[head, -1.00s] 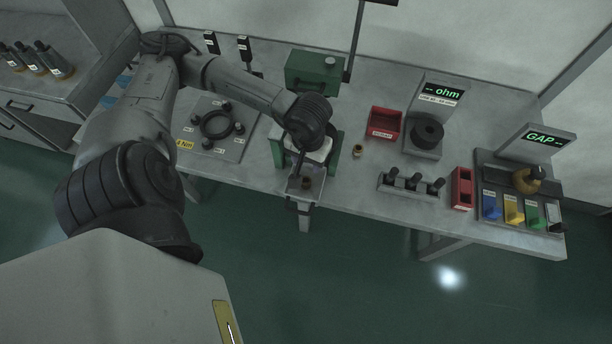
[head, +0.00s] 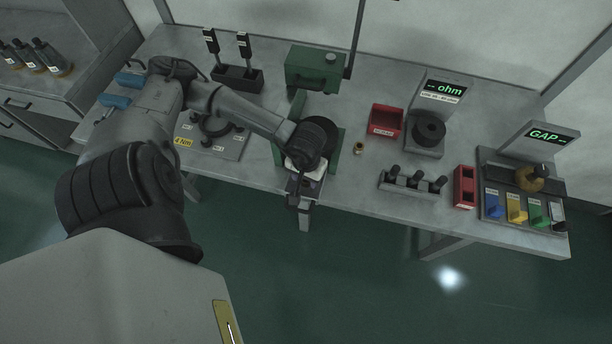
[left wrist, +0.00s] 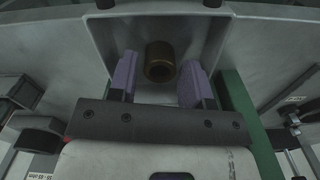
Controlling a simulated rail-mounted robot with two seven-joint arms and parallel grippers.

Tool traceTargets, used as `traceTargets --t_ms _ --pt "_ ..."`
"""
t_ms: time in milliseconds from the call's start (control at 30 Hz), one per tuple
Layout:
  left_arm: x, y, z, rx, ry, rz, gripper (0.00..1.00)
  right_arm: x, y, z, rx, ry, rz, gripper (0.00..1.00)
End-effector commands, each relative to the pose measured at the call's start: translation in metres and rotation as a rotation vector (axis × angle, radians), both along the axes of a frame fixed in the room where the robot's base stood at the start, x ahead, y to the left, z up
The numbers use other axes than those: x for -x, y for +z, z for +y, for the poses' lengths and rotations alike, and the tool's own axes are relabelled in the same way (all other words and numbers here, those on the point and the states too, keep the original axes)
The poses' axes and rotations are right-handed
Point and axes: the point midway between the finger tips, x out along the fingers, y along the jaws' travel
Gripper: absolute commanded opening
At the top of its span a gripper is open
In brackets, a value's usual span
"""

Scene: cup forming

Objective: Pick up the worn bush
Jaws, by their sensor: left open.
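A dark brown, hollow bush (left wrist: 160,62), which looks like the worn one, sits in a grey tray (left wrist: 205,35) at the front edge of the bench. My left gripper (head: 304,184) is over this tray in the head view, and the bush there is hidden. In the left wrist view the gripper's two purple fingers (left wrist: 155,78) are open, one on each side of the bush with gaps between. A second, brass-coloured bush (head: 358,147) stands on the bench to the right. My right gripper is not in view.
A green press (head: 315,68) stands behind my left gripper. To the right are a red bin (head: 384,121), a rack of black-handled tools (head: 412,182), another red bin (head: 464,187) and a gauge station (head: 529,180). A plate with a ring (head: 216,130) lies left.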

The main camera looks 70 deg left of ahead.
Motion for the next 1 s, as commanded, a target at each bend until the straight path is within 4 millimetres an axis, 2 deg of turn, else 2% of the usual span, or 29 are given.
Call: traceTargets --t_ms 100,333,700,1000 --pt "0.0004 -0.0120 -0.0002 0.000 0.001 0.001 0.45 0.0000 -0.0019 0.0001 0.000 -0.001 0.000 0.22" --pt "0.0001 -0.0126 0.0000 0.000 0.000 0.000 0.44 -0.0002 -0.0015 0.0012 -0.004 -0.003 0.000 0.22" --pt "0.0001 -0.0124 -0.0001 0.000 0.000 0.000 0.09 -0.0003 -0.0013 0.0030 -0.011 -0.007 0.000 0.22" --pt "-0.0002 -0.0098 0.0001 -0.001 0.000 -0.001 0.09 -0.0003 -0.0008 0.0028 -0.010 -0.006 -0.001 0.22"
